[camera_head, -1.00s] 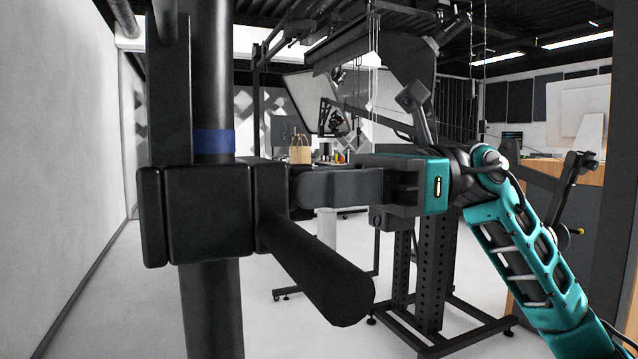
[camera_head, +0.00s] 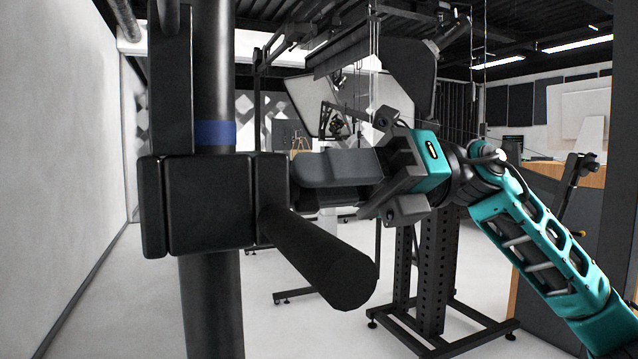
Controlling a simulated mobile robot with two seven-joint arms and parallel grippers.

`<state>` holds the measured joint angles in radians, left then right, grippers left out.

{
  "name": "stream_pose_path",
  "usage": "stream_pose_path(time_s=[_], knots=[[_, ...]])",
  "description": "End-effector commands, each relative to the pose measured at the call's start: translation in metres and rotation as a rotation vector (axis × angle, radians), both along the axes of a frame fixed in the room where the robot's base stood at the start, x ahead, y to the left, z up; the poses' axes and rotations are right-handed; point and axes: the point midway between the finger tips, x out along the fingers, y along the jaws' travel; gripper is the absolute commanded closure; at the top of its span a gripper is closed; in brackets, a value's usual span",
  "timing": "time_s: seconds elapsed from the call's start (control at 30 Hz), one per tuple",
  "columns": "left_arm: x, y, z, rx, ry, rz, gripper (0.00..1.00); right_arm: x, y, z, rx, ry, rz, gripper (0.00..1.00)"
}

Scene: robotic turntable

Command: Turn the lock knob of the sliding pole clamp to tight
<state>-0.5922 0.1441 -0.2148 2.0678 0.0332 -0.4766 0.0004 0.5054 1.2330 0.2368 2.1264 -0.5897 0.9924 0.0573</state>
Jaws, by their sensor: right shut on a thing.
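The sliding pole clamp is a black block (camera_head: 215,205) around a dark vertical pole (camera_head: 212,310) at the left of the head view. Its lock knob (camera_head: 328,167) is a dark grey, flattened grip sticking out from the clamp's right side. My right gripper (camera_head: 378,176), with a teal and dark grey body, is shut on the outer end of the knob and is rolled to a tilt. The fingers partly hide that end of the knob. My left gripper is not in view.
A thick black handle (camera_head: 325,262) juts from the clamp towards the lower right, below the knob and my gripper. A blue band (camera_head: 215,133) circles the pole above the clamp. A white wall (camera_head: 70,180) stands on the left. A dark perforated stand (camera_head: 433,270) is behind my arm.

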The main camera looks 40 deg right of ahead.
Motion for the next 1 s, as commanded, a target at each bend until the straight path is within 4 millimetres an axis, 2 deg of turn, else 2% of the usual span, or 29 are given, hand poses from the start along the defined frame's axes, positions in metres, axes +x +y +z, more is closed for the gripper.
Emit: stream_pose_path(time_s=[0.6,1.0], knots=[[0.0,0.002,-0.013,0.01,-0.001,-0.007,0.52,0.002,-0.001,-0.003,0.138,0.568,-0.004,0.99],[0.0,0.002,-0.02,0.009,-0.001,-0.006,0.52,0.003,-0.001,-0.003,0.208,0.85,-0.002,0.99]])
